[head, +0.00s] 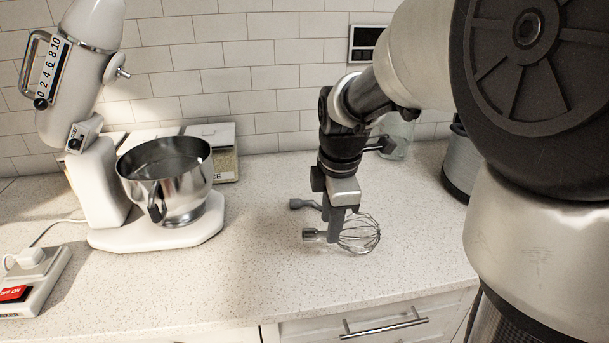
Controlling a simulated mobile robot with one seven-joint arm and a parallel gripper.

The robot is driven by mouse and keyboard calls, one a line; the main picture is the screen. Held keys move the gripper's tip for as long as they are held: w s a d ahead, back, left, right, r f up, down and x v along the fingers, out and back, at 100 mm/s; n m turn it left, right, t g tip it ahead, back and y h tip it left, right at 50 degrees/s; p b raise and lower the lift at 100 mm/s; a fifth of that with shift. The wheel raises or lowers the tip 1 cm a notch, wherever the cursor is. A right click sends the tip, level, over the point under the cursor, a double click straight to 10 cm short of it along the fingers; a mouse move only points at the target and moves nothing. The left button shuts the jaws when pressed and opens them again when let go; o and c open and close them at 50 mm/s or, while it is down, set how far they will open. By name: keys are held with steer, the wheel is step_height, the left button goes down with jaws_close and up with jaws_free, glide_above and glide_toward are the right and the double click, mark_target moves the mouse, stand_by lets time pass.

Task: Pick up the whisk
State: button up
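The whisk (362,235) lies on the speckled countertop, with its wire loops to the right and its grey hub end to the left. My gripper (335,238) points down at the whisk, and its fingers cover the middle of it, between hub and wires. The fingers overlap from this side, so I cannot tell whether they are open or shut on the whisk. Another grey attachment (303,204) lies just behind, partly hidden by my gripper.
A white stand mixer (95,180) with a steel bowl (168,185) stands at the left. A white switch box (35,285) is at the front left. A glass jar (397,140) and a grey container (458,165) stand at the back right. The counter's front middle is clear.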

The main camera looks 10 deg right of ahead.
steer(key=f, duration=0.1)
steer(key=w+f+b, duration=0.1)
steer(key=f, duration=0.3)
steer(key=shift+w+a, duration=0.2)
steer(key=shift+w, duration=0.05)
jaws_close()
